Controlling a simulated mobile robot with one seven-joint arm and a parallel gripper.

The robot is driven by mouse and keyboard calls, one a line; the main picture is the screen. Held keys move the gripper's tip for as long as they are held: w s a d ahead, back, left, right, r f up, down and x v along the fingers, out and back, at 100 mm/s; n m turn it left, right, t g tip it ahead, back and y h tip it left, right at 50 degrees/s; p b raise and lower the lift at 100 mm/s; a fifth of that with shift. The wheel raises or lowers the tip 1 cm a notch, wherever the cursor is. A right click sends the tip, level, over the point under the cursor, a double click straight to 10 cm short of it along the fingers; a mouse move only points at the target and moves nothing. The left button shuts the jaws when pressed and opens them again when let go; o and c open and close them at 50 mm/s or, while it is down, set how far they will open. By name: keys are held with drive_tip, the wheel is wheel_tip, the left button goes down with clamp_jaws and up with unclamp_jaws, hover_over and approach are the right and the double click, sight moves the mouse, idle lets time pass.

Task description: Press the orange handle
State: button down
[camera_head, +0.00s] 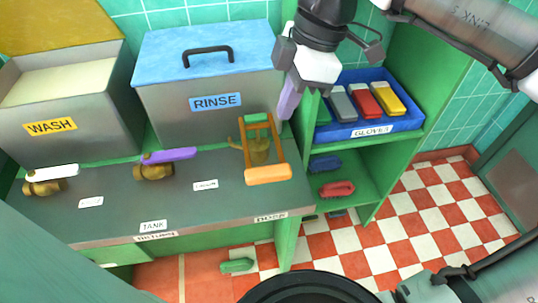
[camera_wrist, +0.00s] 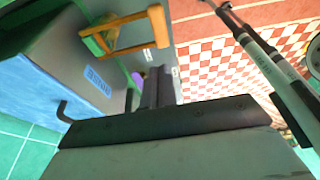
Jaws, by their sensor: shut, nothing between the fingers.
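The orange handle (camera_head: 268,175) is a thick bar at the front end of an orange frame. The frame is on a brass fixture (camera_head: 255,151) on the grey counter, in front of the RINSE box. In the wrist view the orange handle (camera_wrist: 158,26) shows at the top, beyond the fingers and apart from them. My gripper (camera_head: 286,108) is above and behind the handle, beside the right end of the RINSE box, pointing down. Its fingers (camera_wrist: 158,75) are shut with nothing between them.
The RINSE box (camera_head: 180,110) has a blue lid with a black grip. A purple lever (camera_head: 168,155) and a white lever (camera_head: 52,172) are on brass taps to the left. A blue GLOVES tray (camera_head: 400,124) sits on the green shelf at right. The checkered floor is open.

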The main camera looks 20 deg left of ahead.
drive_tip(key=p, duration=0.1)
approach(265, 169)
drive_tip(key=x, duration=0.5)
drive_tip(key=shift+s+a, duration=0.15)
drive_tip(key=shift+s, duration=0.05)
drive_tip(key=shift+f, duration=0.75)
